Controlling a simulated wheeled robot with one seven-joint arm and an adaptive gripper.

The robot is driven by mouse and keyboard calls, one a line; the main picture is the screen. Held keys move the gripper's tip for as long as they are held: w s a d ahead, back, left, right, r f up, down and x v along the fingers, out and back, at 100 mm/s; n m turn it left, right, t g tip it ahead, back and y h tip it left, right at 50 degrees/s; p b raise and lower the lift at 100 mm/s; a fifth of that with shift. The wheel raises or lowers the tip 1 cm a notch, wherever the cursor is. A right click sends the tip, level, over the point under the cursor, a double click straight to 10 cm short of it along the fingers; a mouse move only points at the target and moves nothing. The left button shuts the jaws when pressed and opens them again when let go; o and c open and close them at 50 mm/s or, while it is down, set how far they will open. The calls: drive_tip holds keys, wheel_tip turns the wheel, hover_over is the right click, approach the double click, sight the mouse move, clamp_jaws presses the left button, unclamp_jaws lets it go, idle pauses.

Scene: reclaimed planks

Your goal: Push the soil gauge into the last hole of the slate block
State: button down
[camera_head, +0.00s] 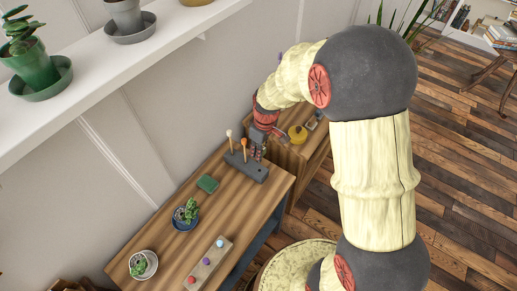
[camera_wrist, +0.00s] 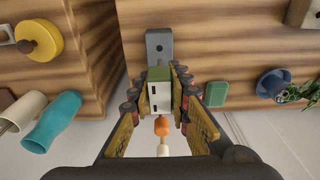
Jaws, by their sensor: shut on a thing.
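The slate block (camera_head: 243,166) is a long dark grey bar on the wooden table's far part, beside my gripper (camera_head: 258,150). A pale-headed stick (camera_head: 229,134) and an orange-headed stick (camera_head: 244,143) stand upright in it. In the wrist view the block's far end (camera_wrist: 159,42) shows a small dark spot beyond the soil gauge (camera_wrist: 161,98), a white and green boxy body. My gripper (camera_wrist: 163,118) is shut on the gauge, a finger on each side. The gauge's lower end is hidden, so I cannot tell whether it touches the block or a hole.
A green box (camera_head: 207,183), a blue-potted succulent (camera_head: 186,213) and a bar with coloured knobs (camera_head: 208,265) stand nearer on the table. A second wooden unit adjoins behind, carrying a yellow round object (camera_head: 298,134). A white shelf (camera_head: 160,40) runs along the wall at upper left.

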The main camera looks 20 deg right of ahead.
drive_tip(key=shift+f+b, duration=1.05)
drive_tip(key=shift+f, duration=0.8)
drive_tip(key=shift+f+b, duration=1.85)
drive_tip(key=shift+f, duration=1.25)
idle(0.4)
drive_tip(key=c, duration=1.6)
unclamp_jaws()
drive_tip(key=r, duration=0.8)
drive_tip(key=s+d+r, duration=0.1)
drive_tip(key=r, duration=0.3)
drive_tip(key=shift+s, duration=0.1)
